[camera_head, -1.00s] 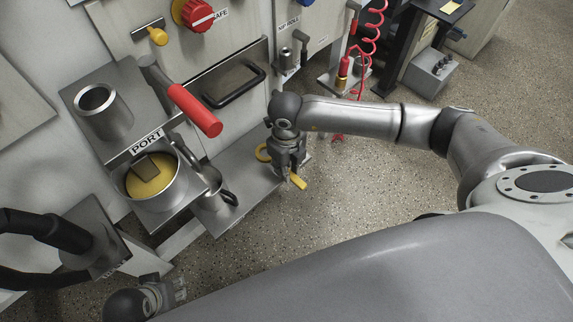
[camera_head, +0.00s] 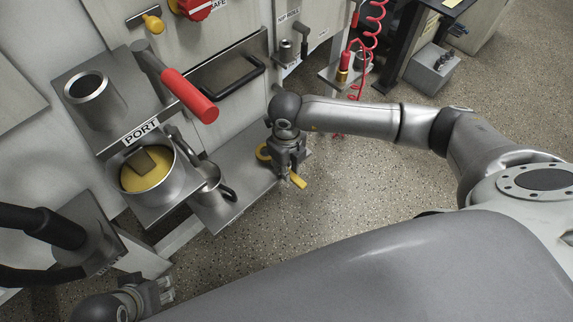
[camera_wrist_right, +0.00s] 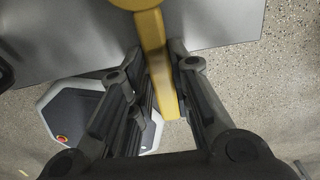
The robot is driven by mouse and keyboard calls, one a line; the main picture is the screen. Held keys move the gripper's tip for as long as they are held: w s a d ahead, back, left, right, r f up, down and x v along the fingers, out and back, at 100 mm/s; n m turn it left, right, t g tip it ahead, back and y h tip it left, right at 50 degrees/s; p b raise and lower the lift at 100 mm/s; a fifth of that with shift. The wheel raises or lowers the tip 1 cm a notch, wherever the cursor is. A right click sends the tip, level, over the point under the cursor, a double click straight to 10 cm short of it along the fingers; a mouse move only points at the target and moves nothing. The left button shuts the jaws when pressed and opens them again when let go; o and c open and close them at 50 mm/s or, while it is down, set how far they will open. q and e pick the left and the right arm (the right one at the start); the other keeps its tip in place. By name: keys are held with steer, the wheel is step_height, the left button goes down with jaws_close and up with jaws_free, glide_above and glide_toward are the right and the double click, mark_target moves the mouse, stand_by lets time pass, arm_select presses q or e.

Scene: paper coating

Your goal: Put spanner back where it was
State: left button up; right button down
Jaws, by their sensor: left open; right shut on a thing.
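The yellow spanner (camera_head: 299,181) is in my right gripper (camera_head: 292,172), beside the right end of the low metal shelf. My left gripper (camera_head: 160,292) is open and empty at the bottom left, partly cut off by my body.
The low shelf (camera_head: 245,185) carries a small metal jug (camera_head: 210,190). A pot with yellow contents (camera_head: 148,172) sits below the PORT label. A red-handled lever (camera_head: 190,95) sticks out above. A red coiled hose (camera_head: 376,30) hangs at the back. Speckled floor (camera_head: 350,190) is open to the right.

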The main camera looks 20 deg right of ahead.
steer(key=shift+f+b, duration=0.45)
steer(key=shift+f, duration=0.15)
steer(key=c, duration=1.3)
jaws_free()
steer(key=shift+o, duration=0.2)
step_height(320, 180, up, 12)
